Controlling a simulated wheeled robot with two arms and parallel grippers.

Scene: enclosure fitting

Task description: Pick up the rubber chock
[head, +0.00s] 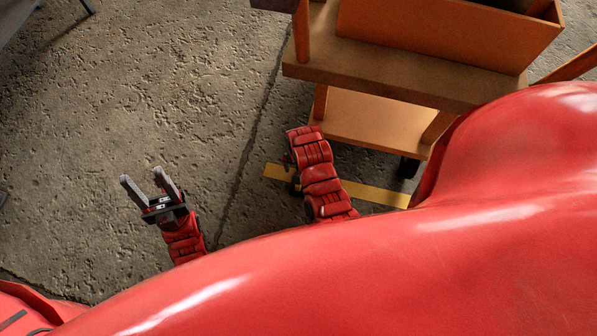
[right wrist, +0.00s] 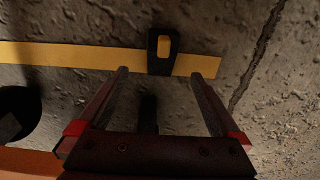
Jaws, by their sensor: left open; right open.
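The rubber chock (right wrist: 152,58) shows in the right wrist view as a small black block with an opening through which yellow shows. It is on the yellow floor strip (right wrist: 75,55), near the strip's right end. My right gripper (right wrist: 159,75) is open, its two fingers reaching toward the chock, which appears between and just beyond the tips. Nothing is held. In the head view my right arm hides its own fingers, and I cannot make out the chock for certain. My left gripper (head: 144,181) is open and empty above the bare concrete at the left.
A wooden cart (head: 400,75) with shelves stands at the upper right, close to my right arm. A dark caster (head: 407,168) shows under it. The yellow strip (head: 375,193) lies on the floor beside it. Concrete floor (head: 150,80) at the left is mostly clear.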

